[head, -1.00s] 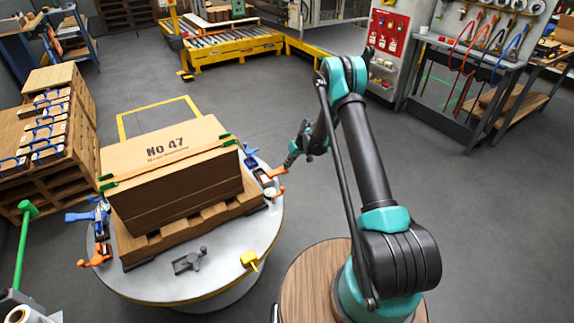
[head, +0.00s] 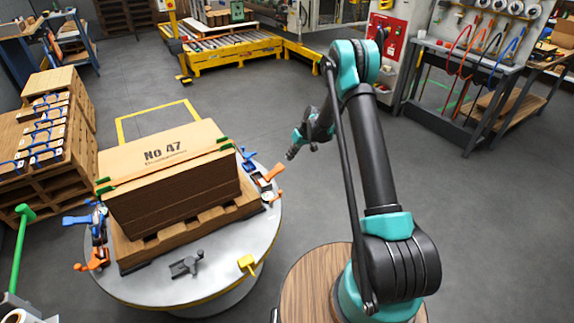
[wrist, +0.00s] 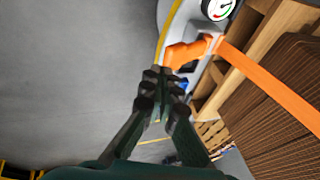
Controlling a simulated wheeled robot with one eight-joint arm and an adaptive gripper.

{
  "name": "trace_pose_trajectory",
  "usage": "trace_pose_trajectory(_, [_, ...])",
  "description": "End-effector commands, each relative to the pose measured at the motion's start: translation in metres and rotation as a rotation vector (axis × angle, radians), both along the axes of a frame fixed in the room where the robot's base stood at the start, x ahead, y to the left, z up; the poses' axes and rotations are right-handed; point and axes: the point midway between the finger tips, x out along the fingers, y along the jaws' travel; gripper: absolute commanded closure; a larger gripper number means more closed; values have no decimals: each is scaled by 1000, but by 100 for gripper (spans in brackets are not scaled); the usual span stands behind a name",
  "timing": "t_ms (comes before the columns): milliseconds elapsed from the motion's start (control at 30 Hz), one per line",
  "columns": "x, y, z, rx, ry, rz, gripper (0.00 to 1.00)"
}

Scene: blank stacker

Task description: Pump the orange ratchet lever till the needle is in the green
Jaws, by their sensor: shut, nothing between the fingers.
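The orange ratchet lever (wrist: 188,52) is at the round table's edge in the wrist view, joined to an orange strap (wrist: 268,84). A white dial (wrist: 217,8) beside it has red and green marks; it is cut by the frame's top, and I cannot tell the needle's place. In the head view the orange lever (head: 268,178) is at the right end of the box stack. My gripper (head: 290,155) is shut and empty, up and right of the lever and apart from it. Its fingertips (wrist: 157,76) also show in the wrist view, below and left of the lever.
The box stack (head: 172,185) stands on a wooden pallet (head: 190,228) on the round table (head: 225,275). Another orange-and-blue clamp (head: 97,258) is at its left end. A grey tool (head: 187,264) and a yellow piece (head: 247,263) lie in front. Open floor is to the right.

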Motion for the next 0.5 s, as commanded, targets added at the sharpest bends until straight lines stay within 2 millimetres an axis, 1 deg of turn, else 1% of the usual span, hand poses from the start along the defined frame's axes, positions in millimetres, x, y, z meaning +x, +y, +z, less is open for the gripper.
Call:
trace_pose_trajectory(33, [-1,-6,11,1,0,-2,100])
trace_pose_trajectory(200, [-1,-18,34,0,-1,0,100])
trace_pose_trajectory(333, [-2,-23,44,1,0,-1,100])
trace_pose_trajectory(500, [-2,-25,48,0,-1,0,100])
